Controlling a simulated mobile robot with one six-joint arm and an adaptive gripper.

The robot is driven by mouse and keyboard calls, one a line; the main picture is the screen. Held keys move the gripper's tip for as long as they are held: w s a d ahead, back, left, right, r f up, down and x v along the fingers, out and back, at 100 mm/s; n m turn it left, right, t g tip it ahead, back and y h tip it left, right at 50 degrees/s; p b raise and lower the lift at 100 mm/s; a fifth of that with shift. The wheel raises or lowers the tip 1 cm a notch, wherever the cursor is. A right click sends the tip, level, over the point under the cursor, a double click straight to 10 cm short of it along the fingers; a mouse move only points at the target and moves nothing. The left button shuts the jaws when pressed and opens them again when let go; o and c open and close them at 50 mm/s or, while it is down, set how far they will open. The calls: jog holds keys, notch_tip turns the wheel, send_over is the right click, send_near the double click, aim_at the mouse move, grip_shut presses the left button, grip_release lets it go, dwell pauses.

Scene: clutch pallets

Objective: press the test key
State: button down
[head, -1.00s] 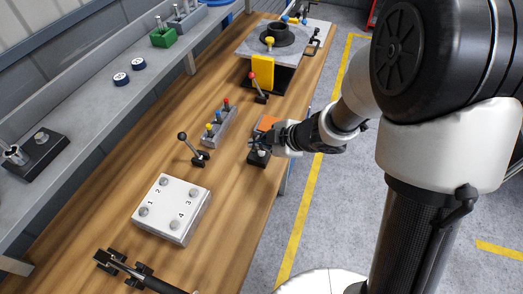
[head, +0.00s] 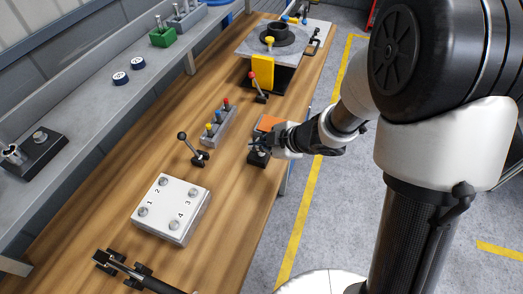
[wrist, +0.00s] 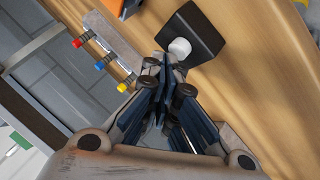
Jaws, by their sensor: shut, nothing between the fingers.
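The test key is probably the white round button (wrist: 180,47) on a small black box (wrist: 192,32), which also stands near the bench's front edge in the head view (head: 258,159). My gripper (head: 262,146) is shut and empty, pointing down close over this box. In the wrist view its fingers (wrist: 164,98) meet just beside the white button. In the head view the gripper covers the button. I cannot tell whether the fingertips touch it.
An orange pad (head: 267,123) lies just behind the gripper. A block with blue, yellow and red knobs (head: 217,128) and a black lever (head: 194,149) stand to the left. A white numbered box (head: 172,208) is nearer. Bare wood (head: 225,190) lies between.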

aim_at(260, 153)
jog(key=shift+f+b, duration=0.35)
jog(key=shift+f, duration=0.2)
dwell(0.4)
jog(key=shift+r, duration=0.15)
jog(key=shift+r+p, duration=0.8)
jog(key=shift+p, duration=0.25)
notch_tip(260, 153, up, 5)
jog(key=p, duration=0.5)
jog(key=shift+r, duration=0.1)
dwell(0.5)
